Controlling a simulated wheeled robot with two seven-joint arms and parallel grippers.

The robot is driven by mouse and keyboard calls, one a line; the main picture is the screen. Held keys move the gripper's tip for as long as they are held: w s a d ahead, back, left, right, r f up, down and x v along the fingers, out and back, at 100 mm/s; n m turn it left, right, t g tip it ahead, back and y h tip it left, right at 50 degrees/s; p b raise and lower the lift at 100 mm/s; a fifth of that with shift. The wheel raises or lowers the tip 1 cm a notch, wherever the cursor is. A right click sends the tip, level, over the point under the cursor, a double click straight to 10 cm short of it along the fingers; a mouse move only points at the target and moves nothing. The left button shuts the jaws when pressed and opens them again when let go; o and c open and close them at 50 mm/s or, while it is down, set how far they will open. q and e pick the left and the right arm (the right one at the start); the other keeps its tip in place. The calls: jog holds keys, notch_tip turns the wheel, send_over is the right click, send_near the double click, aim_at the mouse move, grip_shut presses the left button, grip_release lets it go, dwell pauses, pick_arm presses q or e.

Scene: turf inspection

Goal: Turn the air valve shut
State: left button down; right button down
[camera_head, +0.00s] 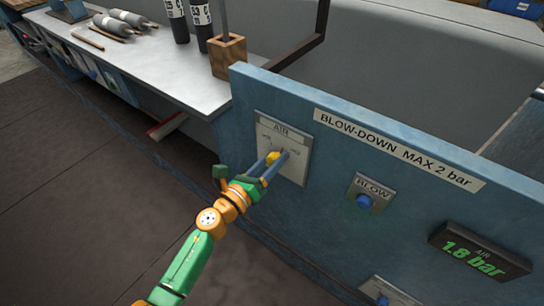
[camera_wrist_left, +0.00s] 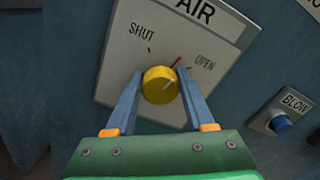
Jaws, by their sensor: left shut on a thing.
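The air valve is a round yellow knob (camera_wrist_left: 160,86) on a white plate (camera_wrist_left: 112,80) lettered AIR, with SHUT on the left and OPEN on the right. A red mark on the plate shows just above the knob, on the OPEN side. The knob's pale pointer line leans up and right, towards OPEN. My left gripper (camera_wrist_left: 160,92) has its two blue fingers on either side of the knob and is shut on it. In the head view my left gripper (camera_head: 272,164) partly hides the knob (camera_head: 272,157). My right gripper is not in view.
Right of the plate on the blue panel (camera_head: 300,215) are a blue BLOW button (camera_head: 364,201) and an air display (camera_head: 480,253) reading 1.8 bar. A label (camera_head: 395,149) says BLOW-DOWN MAX 2 bar. A bench (camera_head: 160,75) with bottles and a wooden block (camera_head: 228,57) stands upper left.

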pick_arm(q)
jog(key=n+p, duration=0.1)
jog(key=n, duration=0.5)
jog(key=shift+f, duration=0.15)
jog(key=n+p, duration=0.1)
jog(key=n, duration=0.4)
jog(key=shift+n, duration=0.4)
jog(key=shift+c, duration=2.4)
grip_release()
jog(key=shift+d, duration=0.1)
jog(key=shift+o, duration=1.1)
jog(key=shift+d, duration=0.1)
